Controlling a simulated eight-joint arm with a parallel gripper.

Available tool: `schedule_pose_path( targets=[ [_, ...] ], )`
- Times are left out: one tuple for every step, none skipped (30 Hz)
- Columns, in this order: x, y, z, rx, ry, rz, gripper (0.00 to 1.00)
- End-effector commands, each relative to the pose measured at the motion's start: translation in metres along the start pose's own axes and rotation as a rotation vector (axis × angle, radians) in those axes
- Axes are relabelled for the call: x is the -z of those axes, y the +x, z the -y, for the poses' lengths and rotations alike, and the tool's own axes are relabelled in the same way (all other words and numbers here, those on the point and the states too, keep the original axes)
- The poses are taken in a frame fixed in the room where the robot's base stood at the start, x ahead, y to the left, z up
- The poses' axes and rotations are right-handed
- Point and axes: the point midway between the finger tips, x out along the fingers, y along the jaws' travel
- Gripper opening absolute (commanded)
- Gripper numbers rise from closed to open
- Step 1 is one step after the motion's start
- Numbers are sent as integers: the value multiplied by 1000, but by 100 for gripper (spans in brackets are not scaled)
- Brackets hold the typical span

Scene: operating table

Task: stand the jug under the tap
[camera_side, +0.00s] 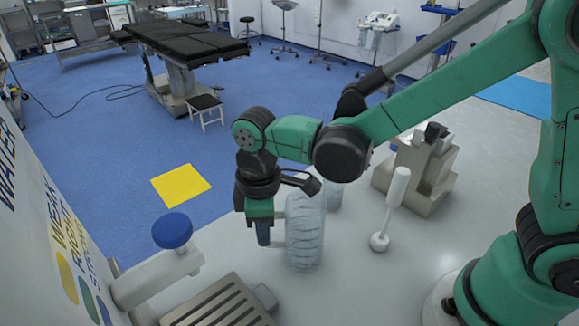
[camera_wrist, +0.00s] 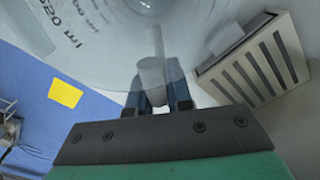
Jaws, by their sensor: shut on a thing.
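The jug (camera_side: 304,232) is pale, see-through and ribbed, and looks upright in the side view. In the wrist view its clear body (camera_wrist: 100,40) fills the top, with printed volume marks. My gripper (camera_side: 264,234) is shut on its handle (camera_wrist: 152,78), with a fingertip on each side in the wrist view (camera_wrist: 160,100). The tap (camera_side: 155,275), a light block with a blue knob (camera_side: 172,230), stands left of the jug. A slotted drip tray (camera_side: 215,308) lies below and right of the tap. The jug is right of the tray; whether its base touches the counter is unclear.
A panel (camera_side: 50,215) with printed words and coloured dots rises at the left. Behind the jug is another pale object (camera_side: 333,196), partly hidden. A white stick with a round foot (camera_side: 390,210) and a beige device (camera_side: 420,170) stand to the right.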

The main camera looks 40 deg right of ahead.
Motion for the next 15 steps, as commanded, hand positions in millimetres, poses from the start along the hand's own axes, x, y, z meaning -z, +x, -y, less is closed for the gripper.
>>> schedule_pose_path(
  targets=[
    [0, 2, 0, 0, 0, 0, 0],
    [0, 1, 0, 0, 0, 0, 24],
    [0, 1, 0, 0, 0, 0, 35],
    [0, 1, 0, 0, 0, 0, 44],
    [0, 1, 0, 0, 0, 0, 47],
    [0, 1, 0, 0, 0, 0, 47],
    [0, 1, 0, 0, 0, 0, 47],
    [0, 1, 0, 0, 0, 0, 47],
    [0, 1, 0, 0, 0, 0, 47],
    [0, 1, 0, 0, 0, 0, 47],
    [0, 1, 0, 0, 0, 0, 47],
    [0, 1, 0, 0, 0, 0, 47],
    [0, 0, 0, 0, 0, 0, 47],
    [0, 0, 0, 0, 0, 0, 47],
    [0, -2, 0, 0, 0, 0, 47]
  ],
)
